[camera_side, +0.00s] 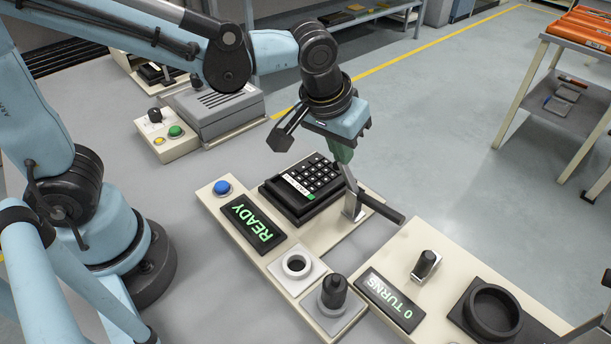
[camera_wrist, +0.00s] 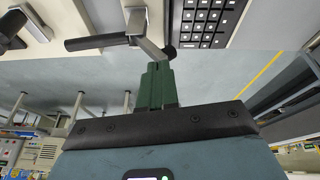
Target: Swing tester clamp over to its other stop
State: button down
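The tester clamp (camera_side: 352,195) is a metal lever on an upright post at the right side of the keypad tester. Its black handle (camera_side: 381,208) points to the lower right, and its metal arm slants up toward my gripper. In the wrist view the clamp (camera_wrist: 150,45) shows its black handle (camera_wrist: 96,42) to the left and a dark tip at the right. My gripper (camera_side: 343,153) has green fingers pointing down at the upper end of the clamp arm. In the wrist view the fingers (camera_wrist: 157,68) are together, close to the arm; I cannot tell whether they touch it.
A black keypad (camera_side: 303,190) sits left of the clamp. A READY display (camera_side: 253,227), a blue button (camera_side: 222,187), a white ring (camera_side: 296,264) and a black knob (camera_side: 334,290) are nearby. A "0 TURNS" display (camera_side: 390,300) and a black round cup (camera_side: 492,310) stand at the lower right.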

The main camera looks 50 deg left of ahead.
jog(key=a+f+h, duration=0.1)
jog(key=h, duration=0.1)
jog(key=a+f+h, duration=0.1)
jog(key=a+h, duration=0.1)
jog(key=shift+a+n, duration=0.2)
jog(key=shift+n, duration=0.2)
jog(key=f+h, duration=0.1)
jog(key=a+f+h, duration=0.1)
jog(key=h, duration=0.1)
jog(key=shift+a+n, duration=0.1)
jog(key=shift+n, duration=0.2)
jog(key=shift+a+f, duration=0.2)
jog(key=shift+f, duration=0.25)
jog(key=shift+r, duration=0.5)
notch_tip(320, 180, up, 3)
jog(key=a+v, duration=0.1)
jog(key=v, duration=0.9)
jog(key=shift+f, duration=0.45)
